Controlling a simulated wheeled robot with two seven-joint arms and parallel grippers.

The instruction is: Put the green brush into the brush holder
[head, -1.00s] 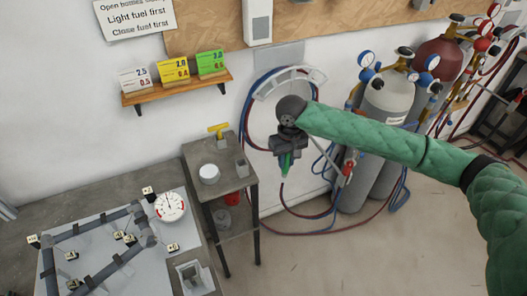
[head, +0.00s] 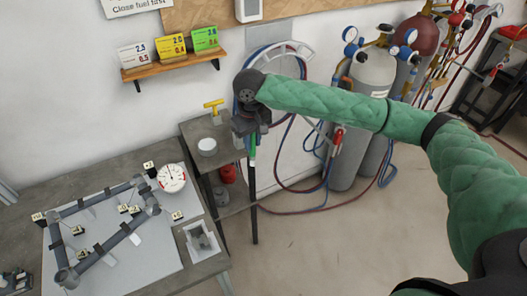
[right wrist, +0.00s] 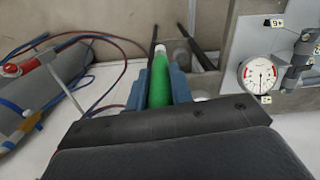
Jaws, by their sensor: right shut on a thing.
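My right gripper (head: 251,132) is shut on the green brush (head: 252,146), which points downward below it in the head view. In the right wrist view the green brush (right wrist: 160,82) sits between the blue-grey fingers, with a pale tip at its far end. The gripper is in the air at the right side of the small side table (head: 196,132). An open grey box (head: 190,230) on the workbench may be the brush holder; I cannot tell for sure. My left gripper is not in view.
A yellow-handled tool (head: 213,106) and a white round tin (head: 207,146) stand on the side table. A pipe frame (head: 88,203) and a dial gauge (head: 172,178) are on the workbench (head: 28,195). Gas cylinders (head: 370,80) with hoses stand at the right.

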